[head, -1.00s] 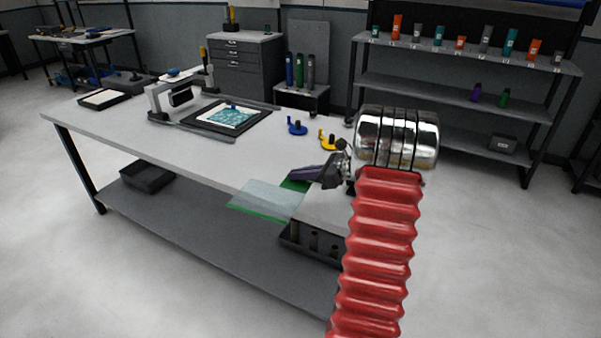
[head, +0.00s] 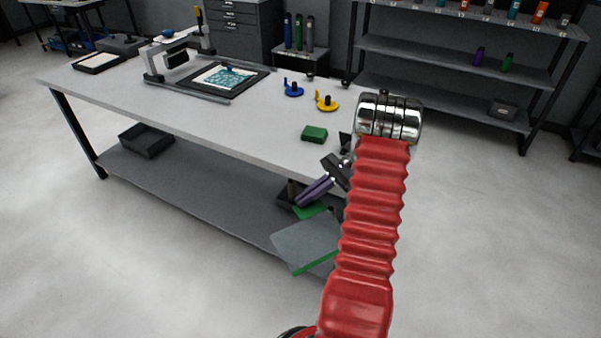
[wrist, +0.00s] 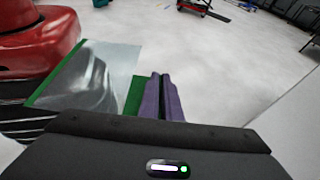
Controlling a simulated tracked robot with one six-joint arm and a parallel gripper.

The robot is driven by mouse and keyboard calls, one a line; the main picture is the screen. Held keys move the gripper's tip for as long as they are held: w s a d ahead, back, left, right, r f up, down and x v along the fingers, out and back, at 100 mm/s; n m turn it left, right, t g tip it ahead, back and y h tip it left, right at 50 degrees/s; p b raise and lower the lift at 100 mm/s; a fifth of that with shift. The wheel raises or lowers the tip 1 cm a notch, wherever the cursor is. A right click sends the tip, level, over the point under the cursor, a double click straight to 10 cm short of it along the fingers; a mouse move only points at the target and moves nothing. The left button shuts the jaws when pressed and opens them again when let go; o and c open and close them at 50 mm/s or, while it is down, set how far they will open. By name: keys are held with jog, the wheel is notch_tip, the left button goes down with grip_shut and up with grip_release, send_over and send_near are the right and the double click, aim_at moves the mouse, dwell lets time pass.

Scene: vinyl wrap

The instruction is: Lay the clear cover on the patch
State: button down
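The clear cover (head: 308,243) is a see-through sheet with green edging and a green tab (head: 312,211). My gripper (head: 304,202), with purple fingers, is shut on the tab and holds the sheet in the air off the table's front edge, below the tabletop. In the wrist view the cover (wrist: 98,75) lies left of my closed fingers (wrist: 160,80), with the tab beside them; the exact grip is partly hidden. The patch (head: 225,76), a teal-patterned piece on white, lies on a dark mat (head: 262,76) at the table's far left part.
The table (head: 200,125) has a white frame-like device (head: 170,60) left of the mat. A blue holder (head: 293,90), a yellow holder (head: 327,102) and a green block (head: 314,133) stand right. The lower shelf (head: 190,185) lies behind the cover. The front middle tabletop is clear.

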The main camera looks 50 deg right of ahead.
jog(key=s+f+n+g, duration=0.1)
jog(key=s+n+g, duration=0.1)
jog(key=s, duration=0.2)
jog(key=s+a+n+g, duration=0.1)
jog(key=s+n+g, duration=0.1)
jog(key=s+g, duration=0.1)
jog(key=s+f+n+g, duration=0.1)
jog(key=s+n+g, duration=0.2)
jog(key=s, duration=0.2)
jog(key=shift+s+a+f, duration=0.1)
jog(key=shift+a+f, duration=0.2)
jog(key=shift+a, duration=0.05)
jog(key=s+d+r+n+g+h, duration=0.4)
jog(key=s+d+n+g+h, duration=0.15)
jog(key=s+n, duration=0.2)
jog(key=s+d+r+n+g+h, duration=0.35)
jog(key=s+n+h, duration=0.3)
jog(key=s, duration=0.25)
jog(key=d+r+n+t+h, duration=0.1)
jog(key=d+r+n+h, duration=0.5)
jog(key=r+h, duration=0.2)
jog(key=shift+d+t, duration=0.25)
jog(key=shift+t, duration=0.05)
